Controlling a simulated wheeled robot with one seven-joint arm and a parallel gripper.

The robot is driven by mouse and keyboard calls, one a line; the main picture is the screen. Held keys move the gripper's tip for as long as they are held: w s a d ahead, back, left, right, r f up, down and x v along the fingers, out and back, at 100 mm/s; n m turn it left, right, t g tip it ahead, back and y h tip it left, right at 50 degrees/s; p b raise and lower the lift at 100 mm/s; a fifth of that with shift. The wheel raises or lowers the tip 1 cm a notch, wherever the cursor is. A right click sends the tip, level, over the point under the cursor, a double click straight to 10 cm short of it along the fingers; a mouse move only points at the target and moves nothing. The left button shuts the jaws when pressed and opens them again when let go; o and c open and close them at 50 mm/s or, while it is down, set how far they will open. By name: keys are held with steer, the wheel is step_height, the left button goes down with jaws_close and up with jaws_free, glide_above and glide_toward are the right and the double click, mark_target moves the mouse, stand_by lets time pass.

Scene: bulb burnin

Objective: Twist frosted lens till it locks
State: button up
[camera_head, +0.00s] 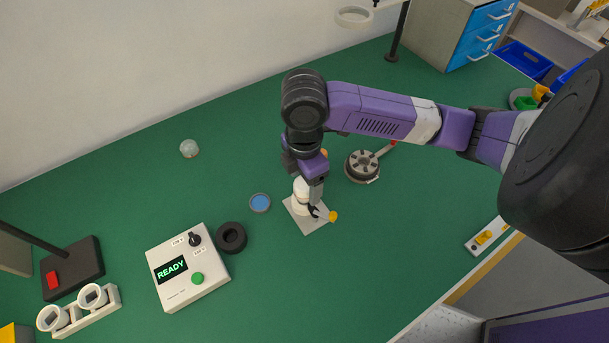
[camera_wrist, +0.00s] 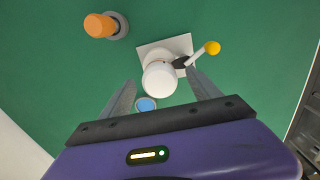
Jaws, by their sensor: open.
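A white, round-topped piece (camera_head: 300,188) stands upright on a square pale plate (camera_head: 309,222), with a yellow-knobbed lever (camera_head: 328,214) at its side. In the wrist view the white top (camera_wrist: 160,79) looks smooth and matte; I take it for the frosted lens, but cannot tell if it is locked. My gripper (camera_head: 312,199) points down over it and partly hides it in the head view. In the wrist view my gripper (camera_wrist: 160,92) is open, its fingers spread on either side of the white top, with no visible contact. A clear-greenish globe (camera_head: 189,148) lies apart on the green table.
A blue disc (camera_head: 260,203), a black ring (camera_head: 231,238) and a control box reading READY (camera_head: 188,268) are to the left. A grey round holder (camera_head: 362,166) is to the right. The front-middle table is clear.

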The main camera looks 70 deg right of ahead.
steer(key=shift+c, duration=0.4)
steer(key=c, duration=1.3)
steer(key=shift+m+p, duration=0.3)
steer(key=shift+m, duration=1.2)
steer(key=shift+m+p, duration=0.3)
steer(key=shift+m, duration=0.5)
steer(key=o, duration=1.4)
steer(key=shift+c, duration=0.2)
